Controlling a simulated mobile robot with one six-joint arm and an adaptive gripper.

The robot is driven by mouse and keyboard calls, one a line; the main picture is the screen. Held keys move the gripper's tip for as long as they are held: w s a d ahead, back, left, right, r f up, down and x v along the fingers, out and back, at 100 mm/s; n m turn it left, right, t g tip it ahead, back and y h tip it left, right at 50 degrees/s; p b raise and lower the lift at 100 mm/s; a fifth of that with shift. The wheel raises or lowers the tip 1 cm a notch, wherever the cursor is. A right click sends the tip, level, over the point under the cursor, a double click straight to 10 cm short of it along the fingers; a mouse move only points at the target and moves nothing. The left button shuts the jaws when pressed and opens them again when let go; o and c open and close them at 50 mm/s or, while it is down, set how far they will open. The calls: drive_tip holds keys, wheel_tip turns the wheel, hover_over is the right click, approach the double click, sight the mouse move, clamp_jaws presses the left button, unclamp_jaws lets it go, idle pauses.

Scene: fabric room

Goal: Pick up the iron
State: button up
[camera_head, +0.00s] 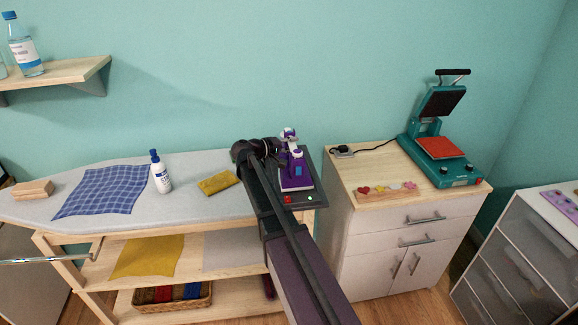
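The purple-and-white iron (297,180) is on a dark stand (315,180) at the right end of the ironing board. A red light and a green light show on the front of the stand. My arm reaches up from the bottom, and its end with my gripper (283,149) is beside the upper left part of the iron. The arm hides part of the stand's left side. The fingers are small and overlap the iron, so whether they touch it or are open or shut is unclear.
The ironing board (226,208) holds a blue checked cloth (103,190), a white bottle (161,174), a folded yellow cloth (218,182) and a wooden block (33,188). A wooden-topped cabinet (350,178) with a green heat press (449,172) stands right of the iron.

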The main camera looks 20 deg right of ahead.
drive_tip(key=shift+w+r, duration=0.1)
drive_tip(key=shift+r, duration=0.15)
clamp_jaws()
drive_tip(key=shift+r+p, duration=1.55)
drive_tip(key=shift+p, duration=0.25)
drive_tip(key=s+a, duration=0.2)
drive_tip(key=s, duration=0.5)
drive_tip(key=s+a+r+p, duration=0.1)
drive_tip(key=s+a, duration=0.1)
drive_tip(key=s, duration=0.6)
drive_tip(key=shift+s+a+r, duration=0.2)
drive_tip(key=shift+a+r, duration=0.05)
